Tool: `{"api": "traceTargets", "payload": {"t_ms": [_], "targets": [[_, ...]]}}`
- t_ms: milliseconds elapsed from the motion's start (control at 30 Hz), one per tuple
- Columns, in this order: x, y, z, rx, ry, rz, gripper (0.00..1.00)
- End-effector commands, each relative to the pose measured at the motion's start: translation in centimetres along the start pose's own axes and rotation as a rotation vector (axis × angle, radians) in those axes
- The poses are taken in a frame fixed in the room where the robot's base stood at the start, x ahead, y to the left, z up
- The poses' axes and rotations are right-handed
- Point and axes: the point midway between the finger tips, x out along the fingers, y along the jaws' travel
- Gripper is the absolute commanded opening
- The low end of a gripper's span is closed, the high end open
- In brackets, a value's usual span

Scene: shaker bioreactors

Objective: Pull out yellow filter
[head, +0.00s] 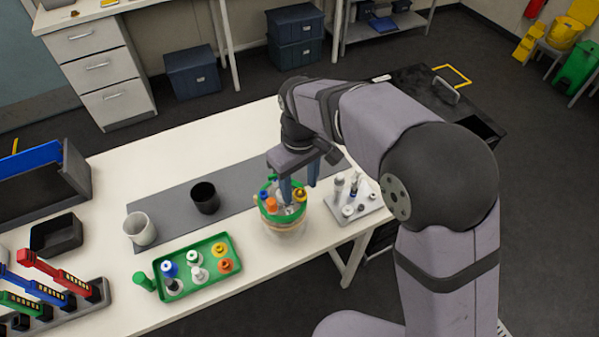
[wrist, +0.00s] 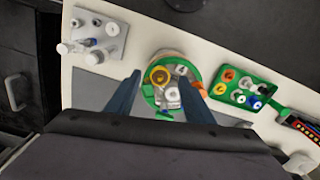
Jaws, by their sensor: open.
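The yellow filter (head: 300,194) sits on top of the green-lidded bioreactor vessel (head: 287,228), at its right side. In the wrist view the yellow filter (wrist: 158,76) is a yellow ring at the upper left of the vessel's green lid (wrist: 150,98). An orange cap (head: 271,204), a blue cap (head: 263,195) and white fittings share the lid. My gripper (head: 298,188) is over the lid with its fingers pointing down. In the wrist view the open fingers (wrist: 162,90) straddle the lid, with the yellow filter between them near the left finger. The fingers seem to hold nothing.
A green tray (head: 205,288) with several coloured caps lies left of the vessel. A grey plate (head: 372,211) with white fittings is to the right. A black cup (head: 205,198) and a white cup (head: 140,229) stand on the grey mat (head: 165,208).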

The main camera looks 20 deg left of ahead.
Motion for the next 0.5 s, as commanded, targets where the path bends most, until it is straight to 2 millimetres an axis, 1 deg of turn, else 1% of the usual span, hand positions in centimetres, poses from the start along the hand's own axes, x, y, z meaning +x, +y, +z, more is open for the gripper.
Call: {"api": "traceTargets", "payload": {"t_ms": [100,200,500], "targets": [[0.9,0.0,0.1,0.000,-0.002,-0.001,0.48],[1.4,0.0,0.1,0.000,-0.001,0.000,0.48],[1.7,0.0,0.0,0.000,0.000,0.000,0.48]]}}
